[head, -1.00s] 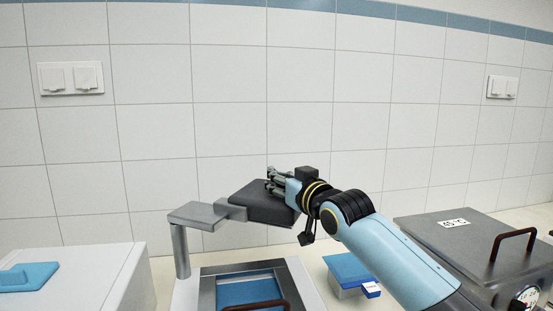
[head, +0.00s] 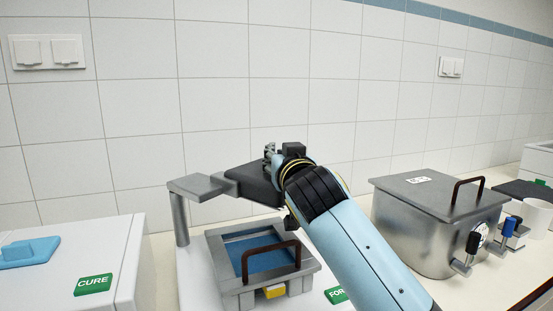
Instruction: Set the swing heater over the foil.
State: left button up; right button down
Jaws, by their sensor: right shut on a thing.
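The swing heater is a dark block (head: 249,184) on a grey arm (head: 200,187) that pivots on a post at the left. My right gripper (head: 272,158) is shut on the heater block, and my forearm partly hides its right side. The foil is a blue sheet (head: 250,262) inside a grey metal frame (head: 222,272) with a brown handle. In the picture the heater shows above the frame's back edge; how far it reaches over the foil I cannot tell. My left gripper is not in view.
A white box (head: 70,262) with a green CURE label and a blue handle stands at the left. A lidded steel tank (head: 425,225) with taps stands at the right, near a white mug (head: 537,215). A tiled wall (head: 220,90) is behind. My right forearm hides part of the counter.

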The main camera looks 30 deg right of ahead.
jog(key=c, duration=1.9)
grip_release()
jog(key=shift+c, duration=0.2)
jog(key=o, duration=0.4)
jog(key=shift+s+d, duration=0.15)
jog(key=shift+d, duration=0.15)
jog(key=o, duration=0.6)
jog(key=shift+a, duration=0.1)
jog(key=shift+r, duration=0.1)
notch_tip(320, 180, up, 10)
